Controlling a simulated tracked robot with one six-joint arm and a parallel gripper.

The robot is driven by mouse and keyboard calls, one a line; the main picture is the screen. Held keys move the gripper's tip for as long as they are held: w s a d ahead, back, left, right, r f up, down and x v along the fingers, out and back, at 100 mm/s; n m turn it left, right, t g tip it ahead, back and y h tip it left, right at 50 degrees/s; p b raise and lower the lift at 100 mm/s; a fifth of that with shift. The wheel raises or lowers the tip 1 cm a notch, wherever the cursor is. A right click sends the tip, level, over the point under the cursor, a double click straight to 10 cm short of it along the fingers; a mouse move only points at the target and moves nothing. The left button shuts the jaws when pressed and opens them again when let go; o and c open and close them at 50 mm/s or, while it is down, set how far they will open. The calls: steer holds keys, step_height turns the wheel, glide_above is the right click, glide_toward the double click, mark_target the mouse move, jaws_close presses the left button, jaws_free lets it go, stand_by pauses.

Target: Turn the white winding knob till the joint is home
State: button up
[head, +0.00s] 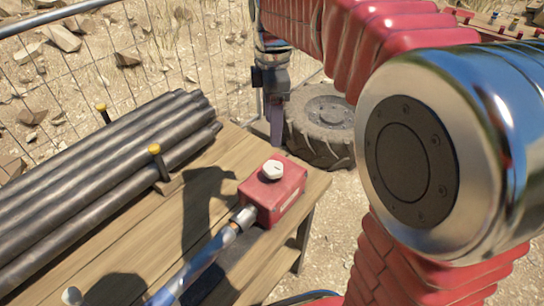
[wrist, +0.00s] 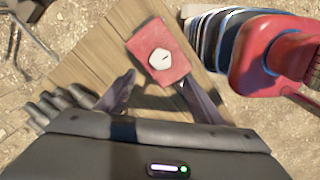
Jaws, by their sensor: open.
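The white winding knob (head: 272,169) is many-sided, with a dark mark on its top. It sits on top of a red box (head: 278,204) near the bench's right end. A metal collar (head: 243,217) and a shiny rod (head: 195,268) meet the box's near left side. My gripper (head: 275,138) points down, above and behind the box, apart from the knob. The wrist view shows the knob (wrist: 160,59) on the red box (wrist: 174,72), beyond the two parted fingers (wrist: 156,82). Nothing is between the fingers. How far the joint is in cannot be told.
Several dark pipes (head: 100,180) lie on the left of the wooden bench (head: 125,240), held by yellow-topped posts (head: 155,150). A tyre (head: 325,130) lies behind the bench. A wire fence (head: 130,50) runs along the back. The space above the knob is clear.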

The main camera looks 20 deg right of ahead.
mark_target(273, 165)
step_height(273, 165, down, 14)
steer(key=shift+r, duration=0.1)
stand_by(0.9)
steer(key=shift+c, duration=0.6)
steer(key=c, duration=0.9)
